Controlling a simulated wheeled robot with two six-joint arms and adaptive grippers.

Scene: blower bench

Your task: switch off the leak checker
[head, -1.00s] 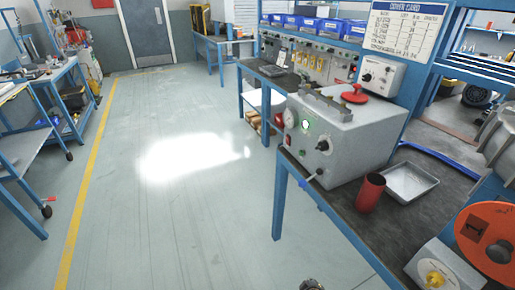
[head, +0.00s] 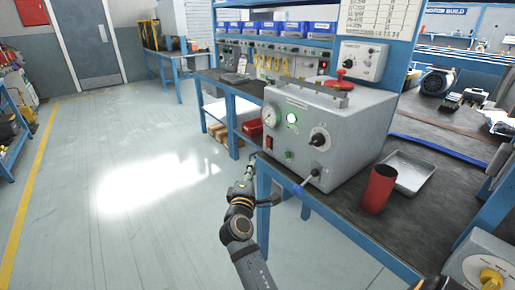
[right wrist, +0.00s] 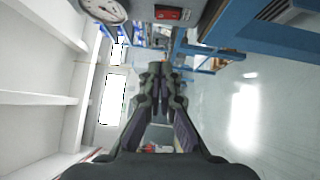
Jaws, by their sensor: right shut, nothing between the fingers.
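The leak checker (head: 345,150) is a grey box on the near bench. Its front carries a round gauge (head: 270,117), a glowing green light (head: 291,119), a black knob (head: 319,138) and a small red switch (head: 268,142) at lower left. My right gripper (head: 250,160) is shut and empty, in front of the panel's left part and below the switch in the picture; contact with the panel cannot be told. In the right wrist view, the shut fingers (right wrist: 160,78) point at open space, with the gauge (right wrist: 105,9) and red switch (right wrist: 168,14) at the top edge. My left gripper is not seen.
A red cup (head: 378,190) and a metal tray (head: 409,172) stand right of the leak checker. The floor at left is clear.

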